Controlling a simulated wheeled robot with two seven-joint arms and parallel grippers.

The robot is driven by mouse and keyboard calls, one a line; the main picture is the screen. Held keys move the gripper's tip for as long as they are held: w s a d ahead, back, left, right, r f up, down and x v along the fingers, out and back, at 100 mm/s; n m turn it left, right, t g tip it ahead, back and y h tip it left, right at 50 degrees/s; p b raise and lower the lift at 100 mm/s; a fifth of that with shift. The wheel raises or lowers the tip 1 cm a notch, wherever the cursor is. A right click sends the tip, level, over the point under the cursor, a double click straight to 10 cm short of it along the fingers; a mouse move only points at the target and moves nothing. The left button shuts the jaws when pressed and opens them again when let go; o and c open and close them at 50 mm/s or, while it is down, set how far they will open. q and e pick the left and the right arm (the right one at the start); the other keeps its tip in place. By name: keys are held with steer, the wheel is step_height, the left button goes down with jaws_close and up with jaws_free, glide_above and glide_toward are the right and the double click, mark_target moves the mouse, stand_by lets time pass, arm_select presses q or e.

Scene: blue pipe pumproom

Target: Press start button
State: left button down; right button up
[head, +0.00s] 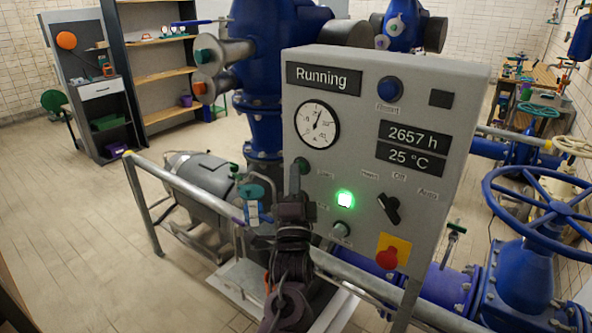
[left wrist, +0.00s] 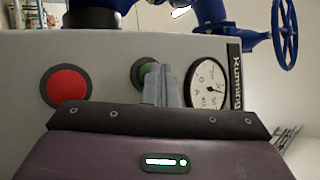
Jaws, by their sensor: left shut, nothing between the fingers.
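The grey control panel (head: 365,150) stands in front of me, and its display reads "Running". A green button in a dark ring (head: 303,164) sits below the round gauge, mostly hidden by my fingers; its label is not readable. My left gripper (head: 296,177) is shut and empty, with its fingertips at this button. In the left wrist view the green button (left wrist: 142,74) shows just left of the closed fingers (left wrist: 168,88), partly covered by them. I cannot tell whether they touch or press it. The green lamp (head: 345,199) is lit.
The panel also has a red button (left wrist: 66,86), a blue reset button (head: 390,89), a black selector knob (head: 389,208) and a red emergency stop (head: 387,258) on yellow. A metal railing (head: 180,182) runs in front of the pump. Blue valve pipework (head: 525,270) fills the right.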

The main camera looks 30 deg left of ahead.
stand_by(0.4)
arm_select(q)
steer(key=shift+s+p, duration=0.3)
steer(key=shift+s, duration=0.1)
steer(key=s, duration=0.2)
steer(key=s+p, duration=0.1)
steer(key=s, duration=0.1)
steer(key=s+p, duration=0.1)
steer(key=s, duration=0.1)
steer(key=shift+a, duration=0.25)
stand_by(0.7)
